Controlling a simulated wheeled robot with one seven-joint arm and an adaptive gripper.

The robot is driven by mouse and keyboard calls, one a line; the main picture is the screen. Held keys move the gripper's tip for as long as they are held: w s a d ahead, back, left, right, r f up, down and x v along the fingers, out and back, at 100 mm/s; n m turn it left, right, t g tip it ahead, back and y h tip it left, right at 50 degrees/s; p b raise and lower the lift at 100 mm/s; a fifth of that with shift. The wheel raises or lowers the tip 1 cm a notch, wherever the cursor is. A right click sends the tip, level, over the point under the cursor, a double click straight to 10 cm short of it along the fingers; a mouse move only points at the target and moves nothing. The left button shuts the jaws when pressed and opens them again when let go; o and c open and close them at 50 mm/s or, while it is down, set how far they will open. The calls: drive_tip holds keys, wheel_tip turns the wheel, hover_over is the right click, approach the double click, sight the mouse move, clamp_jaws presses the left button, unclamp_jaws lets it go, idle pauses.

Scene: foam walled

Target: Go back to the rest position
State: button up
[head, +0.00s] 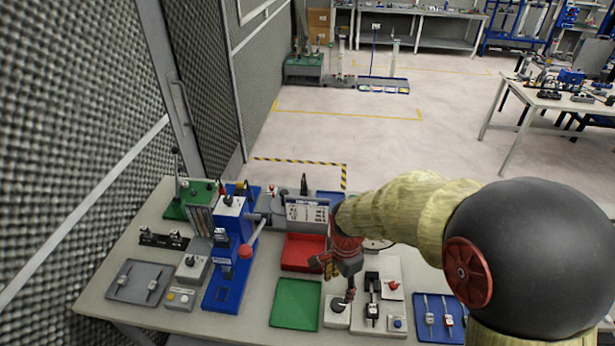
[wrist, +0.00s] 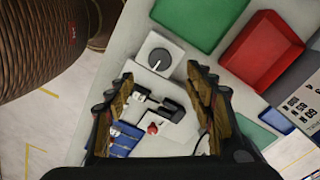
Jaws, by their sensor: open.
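My gripper (head: 338,268) hangs over the front middle of the workbench (head: 258,292), at the end of my arm coming in from the right. In the wrist view my gripper (wrist: 160,82) has its two dark, tan-lined fingers spread apart. Nothing is held between them. Below and beyond the fingers are a white plate with a black fixture (wrist: 170,108) and a blue tray with small parts (wrist: 126,138). A white box with a round dial (wrist: 160,55) lies just past the fingertips. It also shows in the head view (head: 337,314), close below the gripper.
A green tray (head: 296,304) and a red bin (head: 301,252) lie left of the gripper. A blue lever press (head: 228,245) stands tall further left, near a grey tray (head: 140,282). A foam wall (head: 80,130) borders the left. Open floor (head: 380,135) lies behind the bench.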

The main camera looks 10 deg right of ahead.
drive_tip(key=s+d+r+n+t+b, duration=0.1)
drive_tip(key=s+r+n+t+b, duration=0.4)
drive_tip(key=s+r+n, duration=0.8)
wheel_tip(320, 180, up, 3)
drive_tip(key=n+b, duration=0.1)
drive_tip(key=b, duration=0.2)
drive_tip(key=shift+s+n+t, duration=0.3)
drive_tip(key=shift+n, duration=0.1)
drive_tip(key=shift+r, duration=0.1)
